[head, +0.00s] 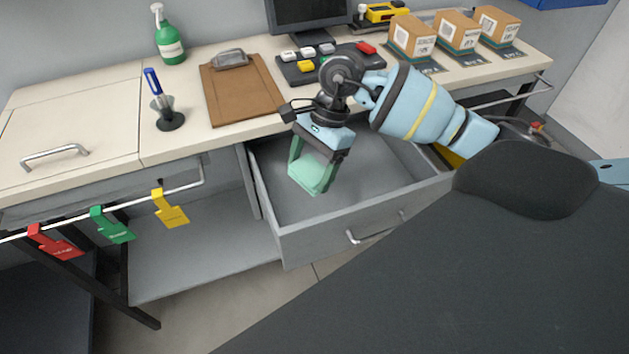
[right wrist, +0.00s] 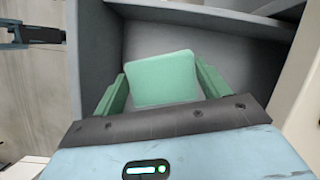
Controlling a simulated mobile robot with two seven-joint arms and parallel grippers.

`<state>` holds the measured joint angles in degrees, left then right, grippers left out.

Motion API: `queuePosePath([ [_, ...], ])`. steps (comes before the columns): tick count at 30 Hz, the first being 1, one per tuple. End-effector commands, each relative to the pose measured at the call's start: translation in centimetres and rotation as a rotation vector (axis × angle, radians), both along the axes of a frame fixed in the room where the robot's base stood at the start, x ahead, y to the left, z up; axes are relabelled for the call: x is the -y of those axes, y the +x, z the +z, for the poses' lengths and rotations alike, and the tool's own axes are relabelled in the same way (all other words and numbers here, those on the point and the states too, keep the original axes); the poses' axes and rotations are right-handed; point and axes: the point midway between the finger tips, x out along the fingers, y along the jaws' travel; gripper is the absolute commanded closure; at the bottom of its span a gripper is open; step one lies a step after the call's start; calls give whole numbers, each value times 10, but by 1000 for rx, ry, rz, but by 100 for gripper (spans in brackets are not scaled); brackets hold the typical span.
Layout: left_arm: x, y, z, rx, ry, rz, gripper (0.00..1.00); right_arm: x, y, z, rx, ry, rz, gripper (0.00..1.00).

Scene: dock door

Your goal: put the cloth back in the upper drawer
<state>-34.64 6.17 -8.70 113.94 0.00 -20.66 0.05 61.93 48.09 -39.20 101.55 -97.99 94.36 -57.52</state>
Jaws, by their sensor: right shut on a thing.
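My right gripper (head: 312,178) reaches down over the open grey drawer (head: 345,222) under the worktop. It is shut on the mint-green cloth (head: 313,165), which hangs at its fingertips. In the right wrist view, the cloth (right wrist: 162,78) shows as a flat square pad between the green fingers, with the drawer's grey floor and walls around it. I cannot tell whether the cloth touches the drawer floor. The drawer is pulled well out and its visible inside is otherwise bare. My left gripper is not in view.
On the worktop are a clipboard (head: 240,90), a pen holder (head: 166,112), a green spray bottle (head: 168,38), a button panel (head: 328,62) and cartons (head: 411,36). Coloured tags (head: 170,208) hang on a rail at left. A drawer handle (head: 375,232) sticks out in front.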

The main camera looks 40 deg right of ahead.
Motion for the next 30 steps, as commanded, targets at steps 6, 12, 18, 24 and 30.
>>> queuePosePath([
  [6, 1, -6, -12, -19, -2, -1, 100, 30, 13, -12, -2, -1, -296, 47],
  [12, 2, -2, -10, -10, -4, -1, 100, 37, 17, -10, 1, 0, -361, 47],
  [18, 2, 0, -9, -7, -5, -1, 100, 36, 16, -25, -2, 0, -358, 47],
  [24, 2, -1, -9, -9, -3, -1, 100, 36, 16, -59, -3, 1, -357, 47],
  [30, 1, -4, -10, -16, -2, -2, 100, 36, 17, -73, 1, 0, -356, 47],
])
